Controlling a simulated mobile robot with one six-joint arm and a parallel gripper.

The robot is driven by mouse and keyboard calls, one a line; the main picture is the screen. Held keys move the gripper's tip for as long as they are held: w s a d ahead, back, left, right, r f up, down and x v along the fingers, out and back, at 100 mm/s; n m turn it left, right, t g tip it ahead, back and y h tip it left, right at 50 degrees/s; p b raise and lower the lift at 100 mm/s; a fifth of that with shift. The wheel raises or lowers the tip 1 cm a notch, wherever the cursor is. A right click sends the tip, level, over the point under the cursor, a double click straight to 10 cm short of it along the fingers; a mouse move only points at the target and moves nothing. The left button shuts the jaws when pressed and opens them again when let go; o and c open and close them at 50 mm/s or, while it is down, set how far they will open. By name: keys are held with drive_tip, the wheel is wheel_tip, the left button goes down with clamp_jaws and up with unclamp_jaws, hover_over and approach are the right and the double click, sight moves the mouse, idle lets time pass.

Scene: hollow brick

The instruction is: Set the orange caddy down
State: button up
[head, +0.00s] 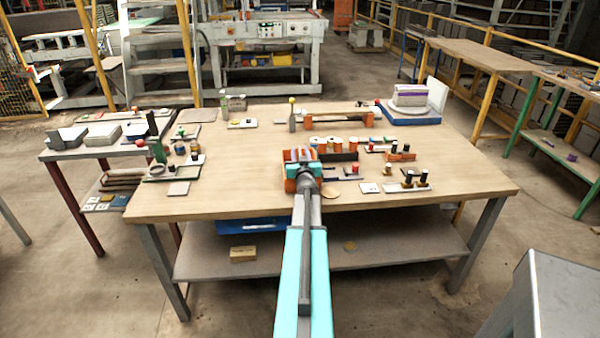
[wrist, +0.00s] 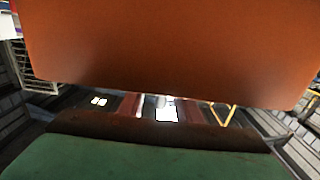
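The orange caddy (head: 291,171) is at the end of my outstretched arm, over the near middle part of the workbench (head: 235,200). Small dark and grey parts show at its top. My gripper (head: 304,178) is right at the caddy's near side and covers part of it. In the wrist view a plain orange surface (wrist: 165,45), which looks like the caddy's wall, fills the upper half, very close. The fingertips are hidden, so their opening does not show. I cannot tell whether the caddy touches the bench top.
A green surface with a brown edge (wrist: 150,158) crosses the wrist view's bottom.

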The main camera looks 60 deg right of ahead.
clamp_jaws()
idle(1.4)
